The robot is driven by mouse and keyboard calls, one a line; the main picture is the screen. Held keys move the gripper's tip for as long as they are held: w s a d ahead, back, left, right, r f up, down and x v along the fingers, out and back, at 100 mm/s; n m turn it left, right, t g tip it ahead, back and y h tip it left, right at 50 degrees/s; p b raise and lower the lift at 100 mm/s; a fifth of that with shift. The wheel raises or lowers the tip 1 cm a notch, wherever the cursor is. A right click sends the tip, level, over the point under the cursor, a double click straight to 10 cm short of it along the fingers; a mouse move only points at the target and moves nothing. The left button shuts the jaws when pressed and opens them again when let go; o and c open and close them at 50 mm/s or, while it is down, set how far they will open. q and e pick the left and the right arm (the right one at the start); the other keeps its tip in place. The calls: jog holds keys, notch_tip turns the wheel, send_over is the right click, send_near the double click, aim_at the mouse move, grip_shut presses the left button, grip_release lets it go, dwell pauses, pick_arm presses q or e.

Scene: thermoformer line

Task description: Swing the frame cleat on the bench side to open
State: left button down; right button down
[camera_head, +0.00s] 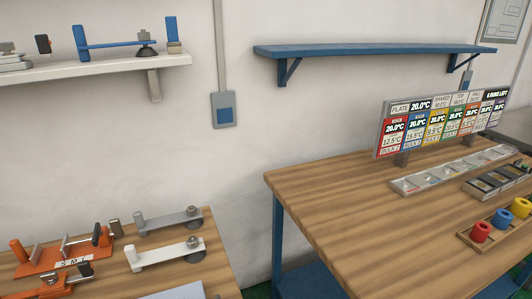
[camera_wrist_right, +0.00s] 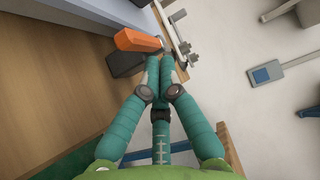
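On the left bench in the head view lie a grey bar with a round knob (camera_head: 167,221) and a paler bar with a knob (camera_head: 167,255). Orange clamp-like fixtures (camera_head: 68,258) stand to their left. I cannot tell which piece is the frame cleat. In the right wrist view, my right gripper (camera_wrist_right: 160,62) has its teal fingertips together, with nothing visible between them. The tips are close to an orange piece (camera_wrist_right: 137,40) and a dark block (camera_wrist_right: 125,63); contact is unclear. Grey metal parts (camera_wrist_right: 184,45) lie just beyond. My left gripper is not in view.
A wooden table (camera_head: 350,215) with a display board (camera_head: 440,125), trays and coloured spools (camera_head: 481,231) stands at right in the head view. A white shelf (camera_head: 100,68) and a blue shelf (camera_head: 370,50) are on the wall. A gap separates the two benches.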

jog(key=shift+w+d, duration=0.15)
jog(key=shift+w, duration=0.05)
jog(key=d+b, duration=0.2)
jog(key=d, duration=0.4)
jog(key=shift+w+d, duration=0.2)
jog(key=shift+d, duration=0.15)
dwell(0.6)
